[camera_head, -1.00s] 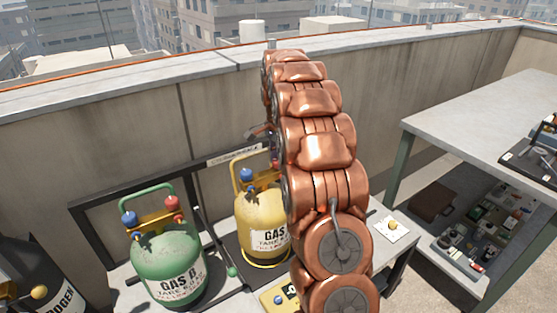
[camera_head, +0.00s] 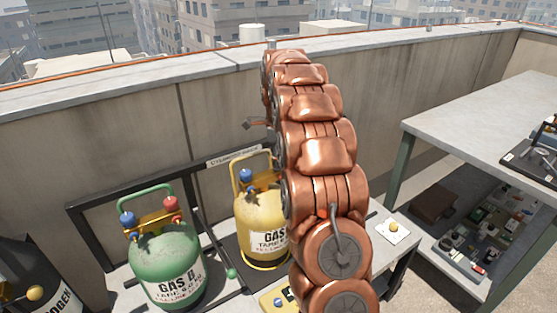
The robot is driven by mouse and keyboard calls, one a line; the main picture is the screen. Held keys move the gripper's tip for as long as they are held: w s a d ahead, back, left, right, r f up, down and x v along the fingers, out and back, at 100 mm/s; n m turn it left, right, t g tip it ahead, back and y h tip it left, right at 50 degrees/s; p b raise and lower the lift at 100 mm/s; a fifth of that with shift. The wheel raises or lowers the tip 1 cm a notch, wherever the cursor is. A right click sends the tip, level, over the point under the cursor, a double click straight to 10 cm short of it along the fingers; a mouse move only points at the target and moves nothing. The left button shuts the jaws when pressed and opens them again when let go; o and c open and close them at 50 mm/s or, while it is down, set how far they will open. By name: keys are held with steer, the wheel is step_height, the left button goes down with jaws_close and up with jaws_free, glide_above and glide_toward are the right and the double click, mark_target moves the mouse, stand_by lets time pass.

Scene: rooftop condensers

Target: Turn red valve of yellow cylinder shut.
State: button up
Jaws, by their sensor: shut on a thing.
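The yellow cylinder (camera_head: 262,218) stands upright in the rack, left of my arm. Its carrying handle and a blue valve (camera_head: 246,175) show at its top. My copper arm covers the right part of its top, so its red valve is hidden. My gripper is hidden behind my arm, so its jaws and anything in them cannot be seen. A small grey part sticks out to the left of my arm above the cylinder; I cannot tell what it is.
A green cylinder (camera_head: 166,262) with a blue and a red valve stands to the left. A dark nitrogen cylinder (camera_head: 38,270) is at the far left. A black rack bar (camera_head: 125,188) runs behind them. A grey table (camera_head: 480,112) stands at the right. The parapet wall closes the back.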

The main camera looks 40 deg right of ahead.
steer(key=shift+m, duration=0.4)
steer(key=o, duration=1.2)
steer(key=shift+c, duration=0.2)
steer(key=shift+r, duration=0.15)
step_height(320, 180, up, 6)
steer(key=shift+f, duration=0.1)
steer(key=shift+r, duration=0.75)
